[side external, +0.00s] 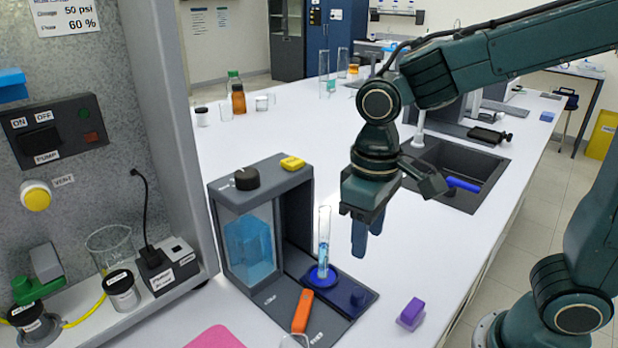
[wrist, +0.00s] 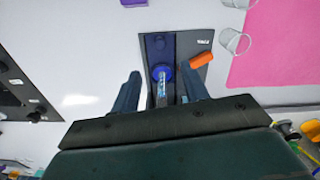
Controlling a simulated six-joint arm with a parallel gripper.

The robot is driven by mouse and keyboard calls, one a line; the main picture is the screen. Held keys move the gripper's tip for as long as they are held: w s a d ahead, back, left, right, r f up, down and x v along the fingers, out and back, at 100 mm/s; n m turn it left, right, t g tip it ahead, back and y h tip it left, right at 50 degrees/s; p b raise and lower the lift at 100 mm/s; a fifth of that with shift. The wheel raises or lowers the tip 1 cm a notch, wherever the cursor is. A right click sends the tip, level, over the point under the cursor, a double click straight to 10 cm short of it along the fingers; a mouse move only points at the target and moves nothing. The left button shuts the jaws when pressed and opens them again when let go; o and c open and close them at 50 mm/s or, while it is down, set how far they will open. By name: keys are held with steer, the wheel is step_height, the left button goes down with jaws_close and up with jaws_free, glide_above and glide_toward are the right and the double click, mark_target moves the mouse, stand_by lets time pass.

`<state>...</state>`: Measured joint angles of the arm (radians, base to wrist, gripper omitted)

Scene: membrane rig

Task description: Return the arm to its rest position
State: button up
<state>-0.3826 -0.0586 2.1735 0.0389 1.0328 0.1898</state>
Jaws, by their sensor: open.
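My gripper (side external: 367,232) hangs above the white bench, fingers pointing down, open and empty in the side view. It is to the right of and above a grey bench device (side external: 291,230) that has a blue-tinted chamber. A clear tube (side external: 324,240) with blue liquid stands upright in a round blue holder (side external: 321,277) on the device's base. In the wrist view my gripper's two fingers (wrist: 165,92) are spread apart, and the tube (wrist: 162,85) shows between them in the picture. In the side view the tube stands apart from the fingers, to their left.
An orange piece (side external: 302,311) lies at the device's front, and a purple block (side external: 411,314) is on the bench. A pink mat (side external: 215,338) is at the near edge. A sink (side external: 456,172) lies behind my gripper. A tall grey panel (side external: 80,130) stands left.

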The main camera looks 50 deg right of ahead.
steer(key=shift+d+r, duration=0.1)
steer(key=s+d+r+m+t, duration=0.1)
steer(key=s+d+r+t, duration=0.4)
steer(key=s+d, duration=0.4)
steer(key=shift+d+m+t, duration=0.3)
steer(key=shift+d+m, duration=0.1)
steer(key=shift+d, duration=0.1)
steer(key=shift+r, duration=0.1)
stand_by(1.1)
